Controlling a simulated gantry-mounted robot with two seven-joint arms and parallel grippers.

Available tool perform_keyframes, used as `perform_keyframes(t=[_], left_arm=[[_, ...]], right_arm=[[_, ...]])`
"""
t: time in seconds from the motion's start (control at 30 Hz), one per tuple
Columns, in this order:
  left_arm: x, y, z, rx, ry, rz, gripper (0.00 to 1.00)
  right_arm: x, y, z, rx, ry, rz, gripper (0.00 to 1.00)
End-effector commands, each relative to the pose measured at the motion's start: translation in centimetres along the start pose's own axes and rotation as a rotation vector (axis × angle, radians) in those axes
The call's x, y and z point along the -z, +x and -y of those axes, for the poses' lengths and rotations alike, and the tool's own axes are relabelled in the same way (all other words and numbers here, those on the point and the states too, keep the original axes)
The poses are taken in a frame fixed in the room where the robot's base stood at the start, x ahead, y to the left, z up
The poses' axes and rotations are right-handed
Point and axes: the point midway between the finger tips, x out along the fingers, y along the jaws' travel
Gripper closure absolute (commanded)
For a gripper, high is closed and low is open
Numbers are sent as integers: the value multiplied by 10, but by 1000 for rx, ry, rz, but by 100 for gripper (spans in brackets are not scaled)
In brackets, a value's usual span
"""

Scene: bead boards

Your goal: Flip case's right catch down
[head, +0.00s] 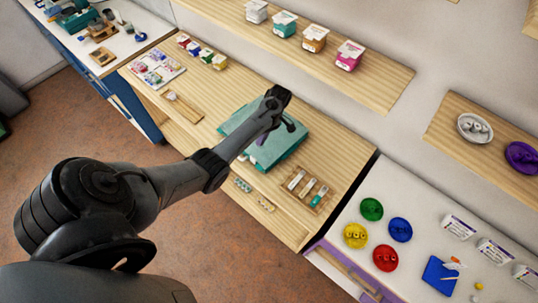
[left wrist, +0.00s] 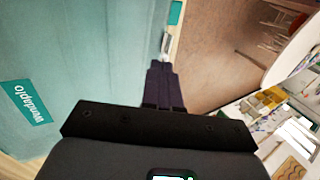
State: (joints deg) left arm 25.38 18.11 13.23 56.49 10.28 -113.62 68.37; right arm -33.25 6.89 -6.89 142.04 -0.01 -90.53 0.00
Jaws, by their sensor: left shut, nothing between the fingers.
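The teal case (head: 291,146) lies closed on the wooden bench in the head view, partly hidden behind my left arm. Its lid (left wrist: 85,70) fills the left of the left wrist view, with a lettered label (left wrist: 25,103). A small pale metallic catch (left wrist: 166,42) shows at the lid's edge in that view; I cannot tell its exact position. My left gripper (left wrist: 163,68) is shut and empty, its fingertips beside the case edge, just short of this catch. In the head view my left gripper (head: 289,126) is over the case. My right gripper is not in view.
A wooden tray (head: 325,203) with several small tubes lies right of the case. Small bead packs (head: 243,185) lie in front of it. Coloured dishes (head: 372,209) stand on the white table at right. Shelves (head: 400,90) run along the wall behind.

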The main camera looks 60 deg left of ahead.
Motion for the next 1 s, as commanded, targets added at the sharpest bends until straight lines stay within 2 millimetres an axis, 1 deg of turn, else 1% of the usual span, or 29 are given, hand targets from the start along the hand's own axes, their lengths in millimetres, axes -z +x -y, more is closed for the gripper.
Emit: perform_keyframes(t=[0.03, 0.13, 0.2, 0.33, 0.77, 0.87, 1.0], left_arm=[[0, -16, -9, -33, -2, 5, 100], [-1, -38, -18, -73, -1, 10, 100], [-2, -48, -22, -90, 0, 12, 100], [-3, -57, -25, -106, 2, 15, 100], [-4, -55, -25, -106, 2, 14, 100], [-4, -49, -25, -106, 2, 14, 100], [-4, -33, -26, -104, 3, 15, 100]], right_arm=[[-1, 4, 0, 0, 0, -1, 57], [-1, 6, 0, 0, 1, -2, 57], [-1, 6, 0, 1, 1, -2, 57], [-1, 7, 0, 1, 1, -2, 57], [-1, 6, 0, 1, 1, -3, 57], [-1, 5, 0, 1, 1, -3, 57], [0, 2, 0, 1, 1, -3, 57]])
